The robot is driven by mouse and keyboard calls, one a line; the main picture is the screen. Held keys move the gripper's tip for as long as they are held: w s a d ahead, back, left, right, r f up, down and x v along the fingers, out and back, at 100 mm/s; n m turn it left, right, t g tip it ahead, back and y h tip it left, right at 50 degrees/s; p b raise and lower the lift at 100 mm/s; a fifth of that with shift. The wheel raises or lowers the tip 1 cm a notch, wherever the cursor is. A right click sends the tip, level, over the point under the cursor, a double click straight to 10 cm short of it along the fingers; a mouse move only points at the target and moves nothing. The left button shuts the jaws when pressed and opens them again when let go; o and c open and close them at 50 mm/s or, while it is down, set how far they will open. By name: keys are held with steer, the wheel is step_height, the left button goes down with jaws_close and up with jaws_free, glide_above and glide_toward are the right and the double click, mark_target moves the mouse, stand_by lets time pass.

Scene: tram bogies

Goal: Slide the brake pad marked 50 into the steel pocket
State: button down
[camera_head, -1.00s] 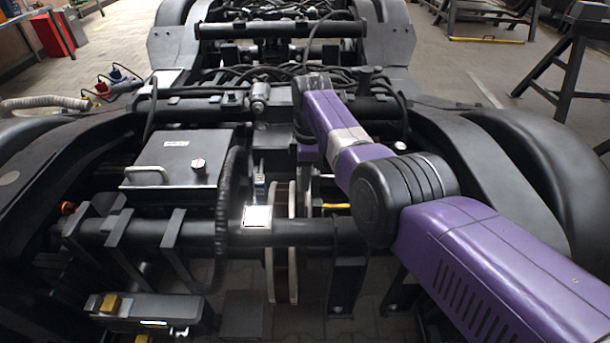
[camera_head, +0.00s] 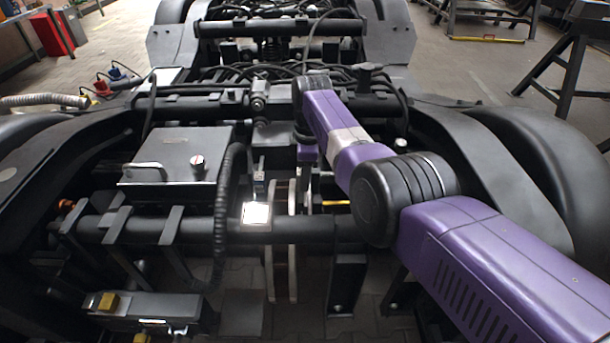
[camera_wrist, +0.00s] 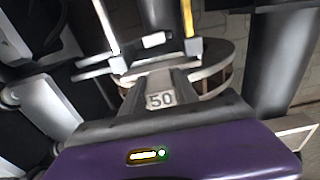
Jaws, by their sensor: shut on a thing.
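The brake pad (camera_wrist: 160,100), a grey piece marked 50, is in the middle of the wrist view. My gripper (camera_wrist: 161,86) is shut on it, with dark fingers close on both sides. Beyond the pad is the curved rim of a brake disc (camera_wrist: 217,76). Pale metal parts (camera_wrist: 150,64) lie across the pad's far end; I cannot tell which of them is the steel pocket or whether the pad is inside it. In the head view the disc (camera_head: 291,240) stands upright below my arm, and the pad and fingers cannot be made out.
A grey box (camera_head: 178,156) and a thick black hose (camera_head: 222,205) are to the left. A yellow strip (camera_wrist: 189,18) stands close beyond the pad.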

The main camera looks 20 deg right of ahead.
steer(key=shift+f+b, duration=0.65)
steer(key=shift+f, duration=0.05)
stand_by(0.8)
steer(key=c, duration=0.8)
jaws_free()
steer(key=shift+c, duration=0.2)
steer(key=shift+d+r+p, duration=0.2)
steer(key=shift+r+p, duration=1.6)
steer(key=shift+r, duration=2.05)
